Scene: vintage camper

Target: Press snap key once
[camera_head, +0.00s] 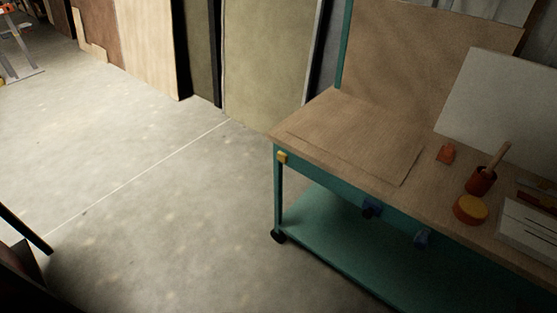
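I see no key that I can tell is the snap key. A teal workbench (270,136) with a brown wooden top stands at the right. A small yellow block (282,157) sits on its front left corner, and dark blue pieces (371,207) are on its front edge; I cannot tell what these are. Neither of my grippers shows in the head view.
On the bench are a small orange-red block (446,153), a red cup (481,181) with a wooden handle, a round orange-topped tin (470,209) and a white sheet (530,232). Panels (262,60) lean along the back. The concrete floor (150,170) at left is mostly clear.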

